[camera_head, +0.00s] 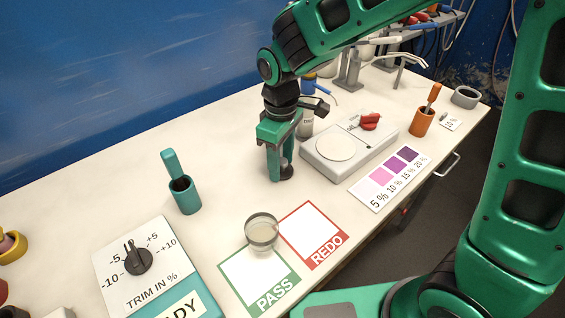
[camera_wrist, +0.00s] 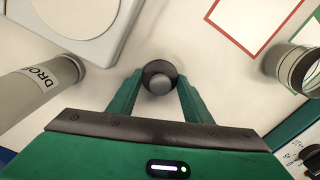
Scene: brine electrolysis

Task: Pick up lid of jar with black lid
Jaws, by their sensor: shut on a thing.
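My gripper (camera_head: 281,170) points down close to the white bench, left of the scale. In the wrist view (camera_wrist: 159,85), its two green fingers are shut on a small round dark lid (camera_wrist: 152,69) with a grey knob. In the head view the lid (camera_head: 287,173) shows as a dark shape at the fingertips, partly hidden by a finger. I cannot tell whether it touches the bench.
A teal cup (camera_head: 185,196), a trim dial (camera_head: 138,260) and a colour chart (camera_head: 367,193) are also on the bench. Bare bench lies left of my gripper.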

